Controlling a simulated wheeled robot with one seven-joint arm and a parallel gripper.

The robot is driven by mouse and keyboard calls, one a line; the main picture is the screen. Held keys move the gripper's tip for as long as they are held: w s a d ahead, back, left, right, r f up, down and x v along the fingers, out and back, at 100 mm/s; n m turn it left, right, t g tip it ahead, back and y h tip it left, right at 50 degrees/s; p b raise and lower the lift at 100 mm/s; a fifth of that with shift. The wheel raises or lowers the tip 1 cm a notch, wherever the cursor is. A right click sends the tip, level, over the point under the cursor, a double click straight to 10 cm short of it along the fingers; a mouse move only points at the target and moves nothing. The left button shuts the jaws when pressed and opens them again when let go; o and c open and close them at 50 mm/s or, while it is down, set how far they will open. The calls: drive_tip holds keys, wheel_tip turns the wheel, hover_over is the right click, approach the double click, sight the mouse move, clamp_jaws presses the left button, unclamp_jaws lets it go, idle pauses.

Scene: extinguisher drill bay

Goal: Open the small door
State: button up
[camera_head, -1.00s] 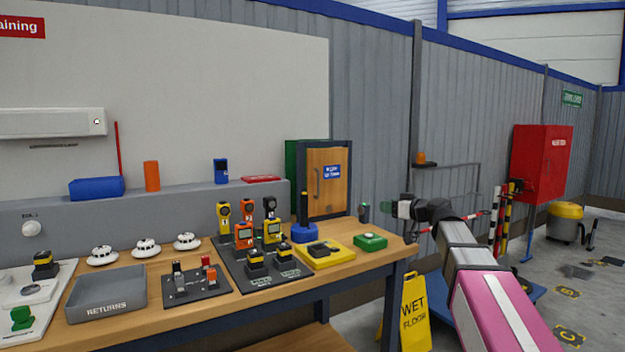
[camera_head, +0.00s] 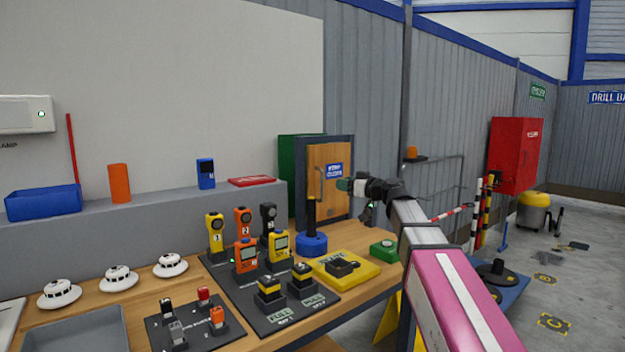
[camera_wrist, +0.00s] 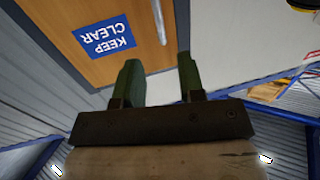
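The small wooden door (camera_head: 328,203) stands in a dark frame at the back right of the bench. It looks shut, with a blue sign (camera_head: 335,170) and a vertical bar handle (camera_head: 319,186) towards its left side. My gripper (camera_head: 345,185) is in front of the door's right part, to the right of the handle. In the wrist view the door (camera_wrist: 85,20) fills the top left, with the sign and the pale handle (camera_wrist: 159,20) beyond the fingers. My gripper (camera_wrist: 156,82) is open there, its two green fingers apart with nothing between them. It does not appear to touch the handle.
A blue base with a dark upright post (camera_head: 311,240) stands just before the door. A yellow case (camera_head: 345,268) and a green box (camera_head: 383,249) lie nearby on the bench. Several orange and yellow detectors (camera_head: 246,256) stand to the left.

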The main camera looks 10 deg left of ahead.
sight(322, 179)
drive_tip(key=x, duration=1)
drive_tip(key=shift+w+a, duration=0.15)
drive_tip(key=shift+a, duration=0.15)
clamp_jaws()
